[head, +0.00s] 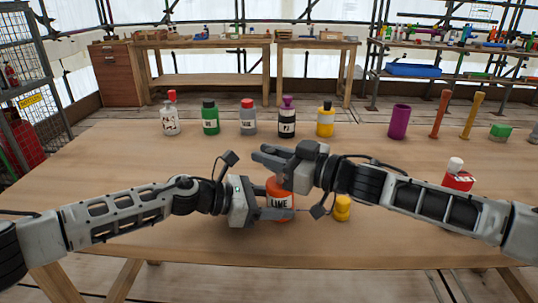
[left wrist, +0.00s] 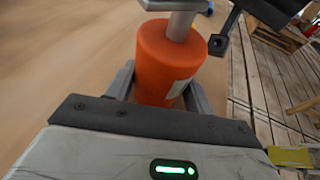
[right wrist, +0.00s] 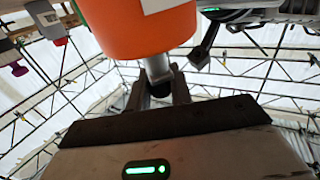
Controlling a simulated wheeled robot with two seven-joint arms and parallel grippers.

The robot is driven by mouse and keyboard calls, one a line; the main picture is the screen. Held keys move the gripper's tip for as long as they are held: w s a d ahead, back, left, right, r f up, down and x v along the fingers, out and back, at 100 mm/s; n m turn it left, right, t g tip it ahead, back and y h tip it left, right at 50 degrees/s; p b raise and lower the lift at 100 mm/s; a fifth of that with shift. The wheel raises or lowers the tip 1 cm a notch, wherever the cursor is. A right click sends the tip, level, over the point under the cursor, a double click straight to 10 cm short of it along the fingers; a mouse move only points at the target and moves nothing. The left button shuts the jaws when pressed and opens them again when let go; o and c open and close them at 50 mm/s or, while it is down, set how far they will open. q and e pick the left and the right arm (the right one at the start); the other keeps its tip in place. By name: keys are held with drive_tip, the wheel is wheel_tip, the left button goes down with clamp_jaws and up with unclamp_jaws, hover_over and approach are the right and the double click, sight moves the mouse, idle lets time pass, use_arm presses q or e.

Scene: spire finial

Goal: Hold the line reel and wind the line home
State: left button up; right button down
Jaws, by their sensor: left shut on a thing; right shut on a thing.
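The line reel (head: 280,204) is an orange cylinder with a white LINE label, upright above the front of the table. My left gripper (head: 268,212) is shut around its body; the left wrist view shows the orange body (left wrist: 165,62) between both fingers. My right gripper (head: 277,163) is above it, shut on the grey stem at the reel's top. The stem shows in the right wrist view (right wrist: 158,68) between the fingers. A thin line appears to run from the reel toward a small yellow piece (head: 342,208) on its right. The reel's top is mostly hidden by my right gripper in the head view.
Several bottles, including a green one (head: 210,117) and a yellow one (head: 325,119), stand along the back of the table (head: 110,165). A purple cup (head: 398,121) and tall orange pieces stand back right. A red bottle (head: 458,180) stands behind my right arm. The table's left side is clear.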

drive_tip(key=m+t+h, duration=0.1)
drive_tip(key=m+t, duration=0.1)
drive_tip(key=t, duration=0.1)
drive_tip(key=shift+f+m+h, duration=0.1)
drive_tip(key=shift+m+h, duration=0.2)
drive_tip(key=shift+h, duration=0.1)
drive_tip(key=m+t+h, duration=0.2)
drive_tip(key=t, duration=0.1)
drive_tip(key=shift+w+d+h, duration=0.1)
drive_tip(key=shift+d+h, duration=0.1)
drive_tip(key=shift+h, duration=0.1)
drive_tip(key=shift+w+d+r+m+t+h, duration=0.1)
drive_tip(key=shift+d+m+t+h, duration=0.05)
drive_tip(key=shift+m+t+h, duration=0.5)
drive_tip(key=shift+w+d+r+m+t+h, duration=0.15)
drive_tip(key=shift+m+t+h, duration=0.2)
drive_tip(key=shift+m+h, duration=0.35)
drive_tip(key=shift+d+h, duration=0.15)
drive_tip(key=shift+h, duration=0.4)
drive_tip(key=shift+d+f+m+t+h, duration=0.1)
drive_tip(key=shift+d+m+t+h, duration=0.05)
drive_tip(key=shift+m+t+h, duration=0.2)
drive_tip(key=c, duration=1.3)
unclamp_jaws()
drive_tip(key=shift+o, duration=0.2)
drive_tip(key=v, duration=1.2)
